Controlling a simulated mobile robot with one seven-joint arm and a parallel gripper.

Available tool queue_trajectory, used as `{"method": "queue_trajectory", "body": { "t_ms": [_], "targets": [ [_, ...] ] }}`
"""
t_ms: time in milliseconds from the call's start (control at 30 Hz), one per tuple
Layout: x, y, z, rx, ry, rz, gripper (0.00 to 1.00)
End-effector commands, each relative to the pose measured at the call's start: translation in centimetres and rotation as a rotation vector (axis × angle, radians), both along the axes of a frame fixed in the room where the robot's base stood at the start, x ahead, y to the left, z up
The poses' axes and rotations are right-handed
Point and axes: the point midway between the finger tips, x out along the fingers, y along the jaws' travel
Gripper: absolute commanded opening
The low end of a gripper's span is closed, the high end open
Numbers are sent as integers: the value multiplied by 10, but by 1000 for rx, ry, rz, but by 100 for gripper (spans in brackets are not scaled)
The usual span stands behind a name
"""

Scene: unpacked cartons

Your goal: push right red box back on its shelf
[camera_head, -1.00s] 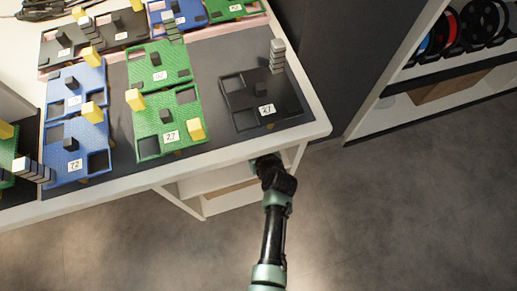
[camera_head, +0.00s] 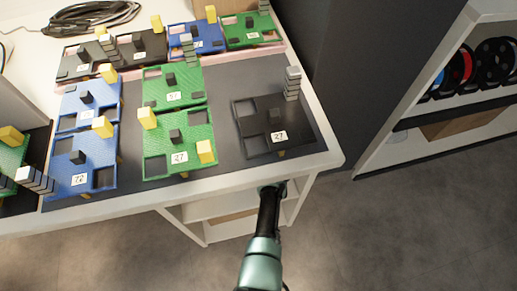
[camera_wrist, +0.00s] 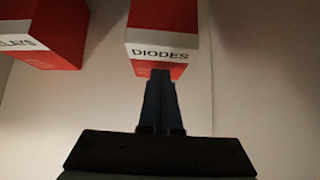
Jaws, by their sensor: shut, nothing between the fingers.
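In the wrist view, the right red box (camera_wrist: 163,22) has a white band that reads "DIODES". It stands on a pale shelf surface. My gripper (camera_wrist: 161,74) is shut and empty, its tips at the lower edge of this box's front face. I cannot tell if the tips touch it. A second red box (camera_wrist: 58,30) with a white band stands to the left, partly cut off by the frame. In the head view, my arm reaches under the table's front edge, so my gripper and both boxes are hidden there.
The table top (camera_head: 225,180) overhangs the white shelf unit (camera_head: 211,232) below. Blue, green and black boards with small blocks cover the table. A dark panel and a rack with spools (camera_head: 462,72) stand to the right. Grey floor is open in front.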

Motion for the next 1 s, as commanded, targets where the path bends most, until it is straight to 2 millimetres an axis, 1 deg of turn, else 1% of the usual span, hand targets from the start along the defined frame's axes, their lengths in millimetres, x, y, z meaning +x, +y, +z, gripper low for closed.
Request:
{"method": "queue_trajectory", "body": {
  "t_ms": [167,267,400,500,800,900,1000],
  "targets": [
    [-7,-2,10,0,0,0,0],
    [-16,-5,22,0,1,0,0],
    [-35,-11,43,-1,2,0,0],
    [-57,-18,38,-1,5,-1,0],
    [-117,-38,37,0,3,-1,0],
    [-131,-43,36,-1,2,-1,0],
    [-141,-46,36,0,1,-1,0]
  ]
}}
